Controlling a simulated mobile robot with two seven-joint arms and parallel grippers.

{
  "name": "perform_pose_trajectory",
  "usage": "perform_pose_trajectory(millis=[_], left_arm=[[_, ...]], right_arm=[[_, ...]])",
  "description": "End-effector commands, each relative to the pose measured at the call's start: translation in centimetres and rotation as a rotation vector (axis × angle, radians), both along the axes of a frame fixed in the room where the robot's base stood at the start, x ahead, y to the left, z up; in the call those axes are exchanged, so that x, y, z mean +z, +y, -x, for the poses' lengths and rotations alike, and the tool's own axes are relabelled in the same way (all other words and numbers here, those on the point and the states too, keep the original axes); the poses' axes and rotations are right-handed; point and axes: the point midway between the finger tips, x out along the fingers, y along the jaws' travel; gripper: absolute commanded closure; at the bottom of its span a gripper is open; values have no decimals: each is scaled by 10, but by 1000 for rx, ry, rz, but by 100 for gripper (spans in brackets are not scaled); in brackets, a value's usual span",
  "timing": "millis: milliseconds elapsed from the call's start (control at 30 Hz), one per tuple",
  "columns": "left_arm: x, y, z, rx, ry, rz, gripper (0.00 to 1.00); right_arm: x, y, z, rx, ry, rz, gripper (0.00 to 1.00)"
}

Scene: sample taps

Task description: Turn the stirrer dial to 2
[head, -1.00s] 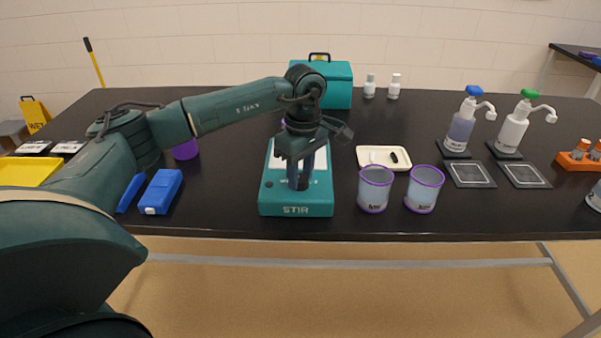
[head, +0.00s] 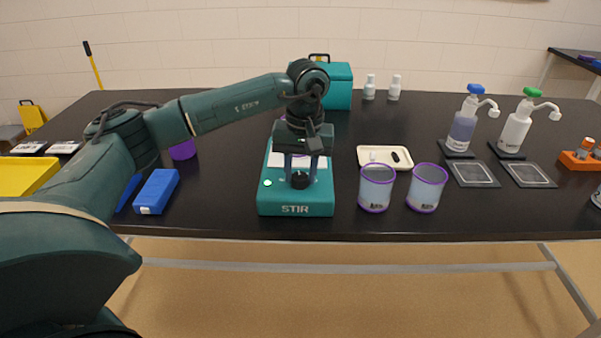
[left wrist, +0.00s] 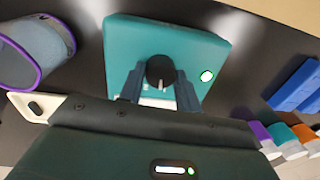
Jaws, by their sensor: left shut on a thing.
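The teal stirrer (head: 295,200), marked STIR, stands near the front edge of the black table. Its round black dial (head: 300,180) is on the sloped front face, and it also shows in the left wrist view (left wrist: 160,70) with a light pointer line. My left gripper (head: 300,172) is over the stirrer, its two fingers on either side of the dial and shut on it. In the left wrist view the fingers (left wrist: 160,84) flank the dial. A lit round indicator (left wrist: 207,76) is beside the dial. The numbers around the dial are hidden or too small to read. My right gripper is not in view.
Two purple-rimmed cups (head: 376,190) stand right of the stirrer, with a cream tray (head: 367,152) behind them. A blue box (head: 157,191) lies to the left. Pump bottles (head: 463,128) stand farther right. A teal case (head: 340,90) is behind my arm.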

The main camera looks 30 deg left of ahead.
Motion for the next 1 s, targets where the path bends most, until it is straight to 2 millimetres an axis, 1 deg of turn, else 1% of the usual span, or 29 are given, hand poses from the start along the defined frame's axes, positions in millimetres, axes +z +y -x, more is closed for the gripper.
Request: perform_pose_trajectory(millis=[200,500,700,1000], left_arm=[[0,0,0,-200,-1,-1,90],[0,0,1,-419,-1,0,90],[1,0,1,-507,-1,0,90],[1,0,1,-557,-1,0,90]], right_arm=[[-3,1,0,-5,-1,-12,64],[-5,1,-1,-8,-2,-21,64],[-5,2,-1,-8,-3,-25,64],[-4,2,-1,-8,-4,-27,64]])
